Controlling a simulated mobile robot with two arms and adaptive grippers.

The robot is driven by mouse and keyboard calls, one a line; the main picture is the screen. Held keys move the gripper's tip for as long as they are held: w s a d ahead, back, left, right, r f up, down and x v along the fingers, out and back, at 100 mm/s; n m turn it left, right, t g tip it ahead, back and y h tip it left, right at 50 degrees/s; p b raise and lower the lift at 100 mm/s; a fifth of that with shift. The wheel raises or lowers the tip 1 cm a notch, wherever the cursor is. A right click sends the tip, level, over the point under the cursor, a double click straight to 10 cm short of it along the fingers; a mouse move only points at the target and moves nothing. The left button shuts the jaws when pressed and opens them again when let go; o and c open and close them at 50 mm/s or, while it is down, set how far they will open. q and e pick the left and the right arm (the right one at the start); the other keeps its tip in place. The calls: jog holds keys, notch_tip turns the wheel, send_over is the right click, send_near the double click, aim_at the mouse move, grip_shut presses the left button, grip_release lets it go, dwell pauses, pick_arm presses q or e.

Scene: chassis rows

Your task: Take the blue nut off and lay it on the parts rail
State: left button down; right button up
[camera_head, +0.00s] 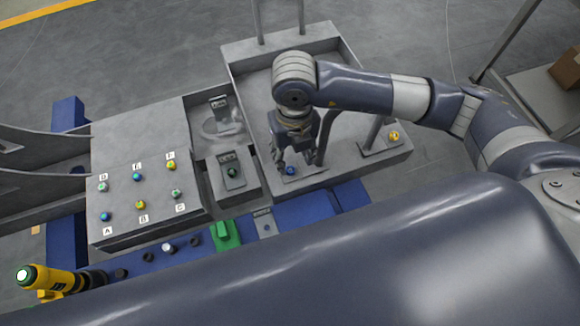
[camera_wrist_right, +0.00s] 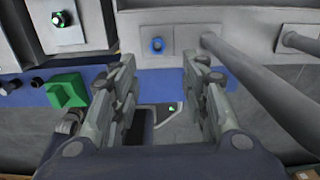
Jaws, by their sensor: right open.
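A blue nut (camera_head: 291,170) sits on a small light plate at the front edge of the grey chassis (camera_head: 338,172). In the right wrist view the blue nut (camera_wrist_right: 157,45) shows ahead, between the lines of the fingers. My right gripper (camera_head: 293,160) is open, close above and behind the nut; its fingers (camera_wrist_right: 158,65) hold nothing. I cannot tell whether a finger touches the nut. A blue rail (camera_head: 308,210), perhaps the parts rail, runs along the chassis front, with several dark fittings and a pale one on it. My left gripper is not in view.
Upright grey posts (camera_wrist_right: 235,70) stand right of the nut, close to my right gripper. A green block (camera_head: 225,235) sits on the rail. A panel (camera_head: 150,232) at left carries several lettered coloured nuts. A yellow tool (camera_head: 45,277) stands at lower left.

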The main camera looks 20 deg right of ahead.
aim_at(291, 173)
jog(key=shift+w+a+f+p, duration=0.1)
jog(key=shift+w+f+p, duration=0.15)
jog(key=shift+f, duration=1.55)
jog(key=shift+w+a+f+p, duration=0.1)
jog(key=shift+f+p, duration=0.1)
jog(key=shift+f, duration=1.55)
jog(key=c, duration=1)
